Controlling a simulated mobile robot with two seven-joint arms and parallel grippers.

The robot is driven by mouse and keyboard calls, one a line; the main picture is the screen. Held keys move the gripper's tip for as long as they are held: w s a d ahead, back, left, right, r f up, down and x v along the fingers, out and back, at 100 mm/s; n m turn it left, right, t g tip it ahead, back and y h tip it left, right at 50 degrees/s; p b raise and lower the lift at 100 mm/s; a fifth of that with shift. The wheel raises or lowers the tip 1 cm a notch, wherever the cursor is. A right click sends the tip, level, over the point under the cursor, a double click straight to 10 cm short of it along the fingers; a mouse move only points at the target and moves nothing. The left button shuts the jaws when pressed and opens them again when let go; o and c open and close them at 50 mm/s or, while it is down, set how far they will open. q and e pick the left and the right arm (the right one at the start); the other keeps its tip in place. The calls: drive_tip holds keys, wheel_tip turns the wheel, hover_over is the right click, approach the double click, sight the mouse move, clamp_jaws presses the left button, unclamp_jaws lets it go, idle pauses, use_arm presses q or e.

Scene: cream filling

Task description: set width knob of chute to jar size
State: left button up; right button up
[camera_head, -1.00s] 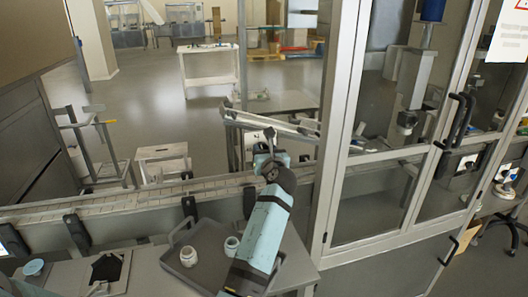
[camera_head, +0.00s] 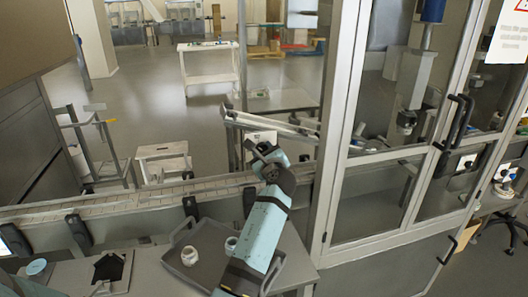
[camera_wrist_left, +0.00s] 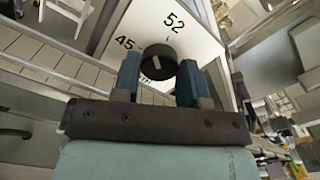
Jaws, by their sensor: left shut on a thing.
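In the left wrist view, a round black knob (camera_wrist_left: 158,62) with a short light mark sits on a white dial plate (camera_wrist_left: 190,40) printed with "45" and "52". My left gripper (camera_wrist_left: 158,76) is shut on the knob, with one blue finger on either side. The mark is near the knob's middle; which number it points to is unclear. In the head view, my left gripper (camera_head: 262,152) is at the chute (camera_head: 270,123) behind the conveyor, and the knob is too small to make out. Two pale jars, one left (camera_head: 189,256) and one right (camera_head: 231,245), stand in a grey tray.
The grey tray (camera_head: 212,232) lies on the table in front of the conveyor (camera_head: 130,203). A glazed metal cabinet (camera_head: 330,185) stands close to the right of my left arm.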

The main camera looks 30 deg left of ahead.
use_arm(q)
drive_tip(key=n+b, duration=0.1)
drive_tip(key=n, duration=0.4)
drive_tip(key=shift+f+n+b, duration=0.1)
drive_tip(key=shift+n+b, duration=0.75)
drive_tip(key=shift+n, duration=0.65)
drive_tip(key=shift+a+n+b, duration=0.1)
drive_tip(key=shift+n+b, duration=0.4)
drive_tip(key=shift+n, duration=0.6)
drive_tip(key=o, duration=0.9)
